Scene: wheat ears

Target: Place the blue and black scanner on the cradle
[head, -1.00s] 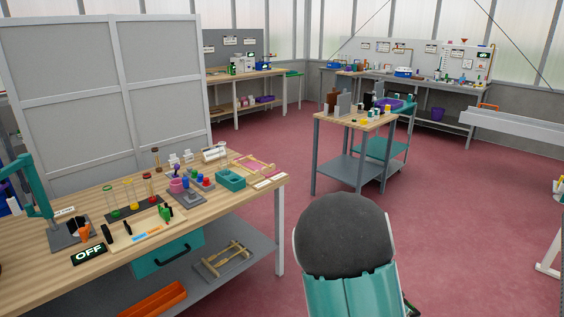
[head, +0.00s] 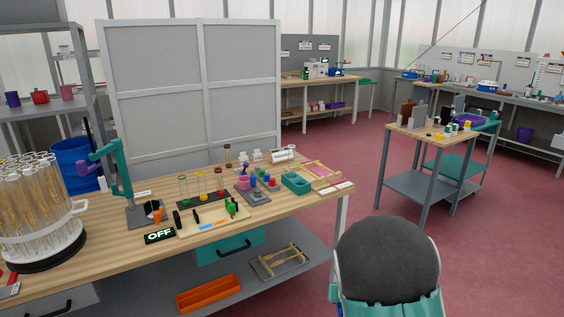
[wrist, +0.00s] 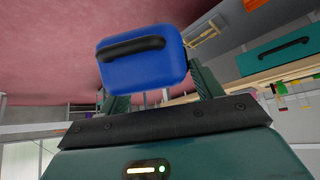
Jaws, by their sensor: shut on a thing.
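A blue block with a black strip along its face, which looks like the blue and black scanner (wrist: 145,72), is held at the tips of my gripper (wrist: 161,88) in the wrist view. My gripper is shut on it, one dark finger at each side. It hangs clear of any surface, with the red floor and bench behind it. The head view shows only my arm, with the gripper and scanner hidden. I cannot tell for sure which thing is the cradle.
A wooden bench (head: 110,237) holds a carousel of wheat tubes (head: 40,205), a teal stand (head: 122,170), an OFF sign (head: 159,236) and a teal tray (head: 296,183). An orange tray (head: 208,294) lies on its lower shelf. A small table (head: 440,137) stands right; red floor between is free.

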